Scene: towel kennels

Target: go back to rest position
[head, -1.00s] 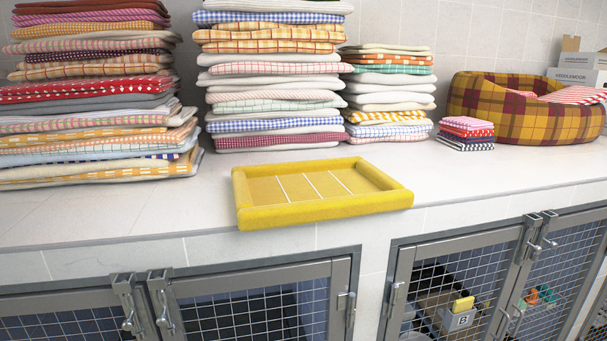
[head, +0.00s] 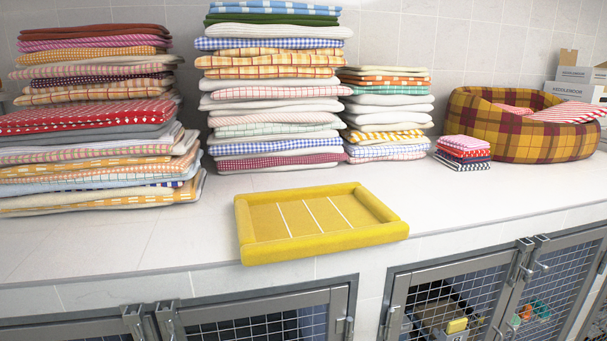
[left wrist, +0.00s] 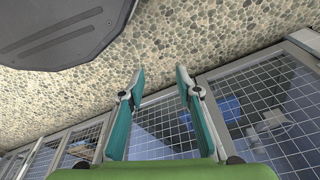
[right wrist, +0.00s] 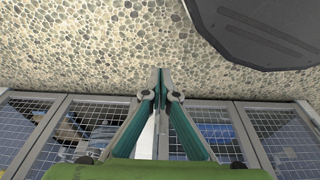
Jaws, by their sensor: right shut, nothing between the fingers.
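My left gripper (left wrist: 158,82) shows in the left wrist view. Its two fingers stand apart with nothing between them. My right gripper (right wrist: 161,78) shows in the right wrist view. Its fingertips meet and hold nothing. Both grippers are in front of the mesh kennel doors (left wrist: 265,110), with pebbled floor (right wrist: 90,40) beyond the fingertips. Neither gripper shows in the head view.
In the head view a yellow tray (head: 392,229) sits empty near the counter's front edge. Tall towel stacks (head: 95,125) (head: 270,100) stand behind it. A plaid pet bed (head: 520,135) and small folded cloths (head: 462,152) are at the right. Kennel doors (head: 265,318) lie below.

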